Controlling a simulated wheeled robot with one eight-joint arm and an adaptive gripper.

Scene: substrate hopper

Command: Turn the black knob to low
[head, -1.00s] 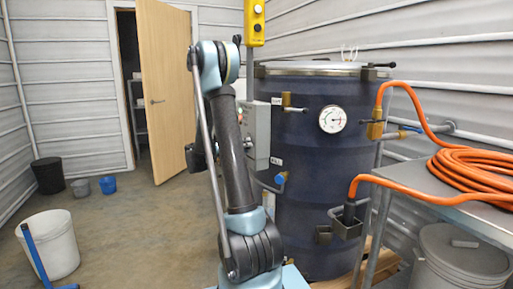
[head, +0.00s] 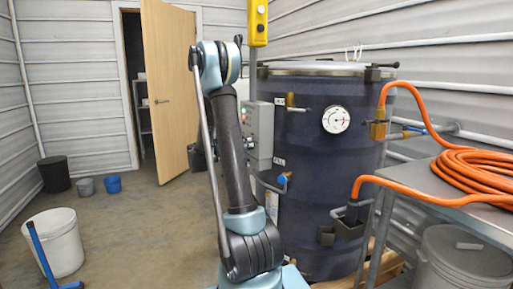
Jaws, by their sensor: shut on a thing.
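A grey control box (head: 257,133) with small fittings on its face is fixed beside the dark blue tank (head: 325,180), just right of my arm. I cannot make out the black knob or its setting; my arm covers part of the box's left side. My arm rises in front of the box and bends at the top. A dark part just left of the arm, behind it, may belong to my wrist. My fingertips are hidden behind the arm, so I cannot see what they touch.
A yellow pendant (head: 257,22) hangs above the box. An orange hose (head: 470,170) lies coiled on a metal table (head: 440,185) at right. The tank carries a round gauge (head: 336,119) and valves.

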